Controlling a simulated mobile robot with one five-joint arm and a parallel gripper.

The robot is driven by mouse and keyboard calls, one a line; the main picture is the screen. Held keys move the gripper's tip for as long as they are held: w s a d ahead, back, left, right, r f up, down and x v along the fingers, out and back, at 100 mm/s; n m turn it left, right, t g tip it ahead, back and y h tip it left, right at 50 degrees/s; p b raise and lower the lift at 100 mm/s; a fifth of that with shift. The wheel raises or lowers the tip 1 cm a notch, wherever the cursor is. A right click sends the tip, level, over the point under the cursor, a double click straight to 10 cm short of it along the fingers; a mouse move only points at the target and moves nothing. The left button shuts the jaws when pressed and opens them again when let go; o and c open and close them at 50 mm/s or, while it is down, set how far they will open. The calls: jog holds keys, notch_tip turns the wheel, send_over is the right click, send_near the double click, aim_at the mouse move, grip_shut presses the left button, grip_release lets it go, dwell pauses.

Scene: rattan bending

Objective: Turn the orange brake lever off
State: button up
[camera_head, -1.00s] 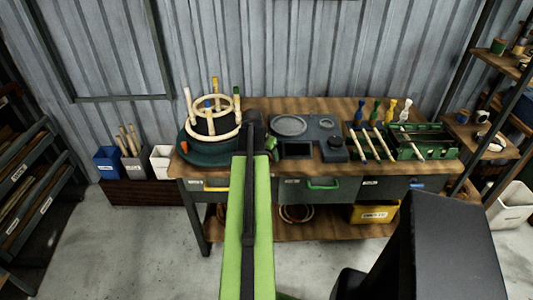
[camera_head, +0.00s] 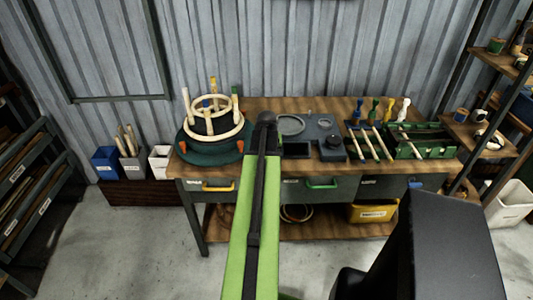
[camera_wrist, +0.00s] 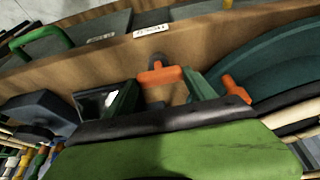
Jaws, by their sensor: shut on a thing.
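The orange brake lever (camera_wrist: 160,75) is a short orange bar with a dark grey end, near the table's front edge in the wrist view. My gripper (camera_wrist: 161,79) has its two green fingers on either side of the bar and is shut on it. In the head view my arm hides the lever and the fingertips. The dark green turntable (camera_head: 207,158) carries a pale rattan ring (camera_head: 240,127) and several upright pegs. Its edge also shows on the right in the wrist view (camera_wrist: 285,72), with an orange block (camera_wrist: 235,88) beside my gripper.
The wooden workbench (camera_head: 335,103) has a grey plate with a round dish (camera_head: 291,125), several tools (camera_head: 376,145) and a green box (camera_head: 425,151) to the right. Bins (camera_head: 107,165) stand left, a shelf rack right. Drawers with handles (camera_head: 321,184) line the front.

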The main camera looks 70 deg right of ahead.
jog(key=shift+w+d, duration=0.1)
jog(key=shift+w, duration=0.1)
jog(key=o, duration=1.4)
jog(key=shift+s+r, duration=0.1)
jog(key=shift+r+p, duration=0.35)
jog(key=shift+p, duration=0.15)
jog(key=p+v, duration=1.5)
jog(key=v, duration=0.1)
jog(key=shift+a+r, duration=0.2)
jog(key=shift+a, duration=0.05)
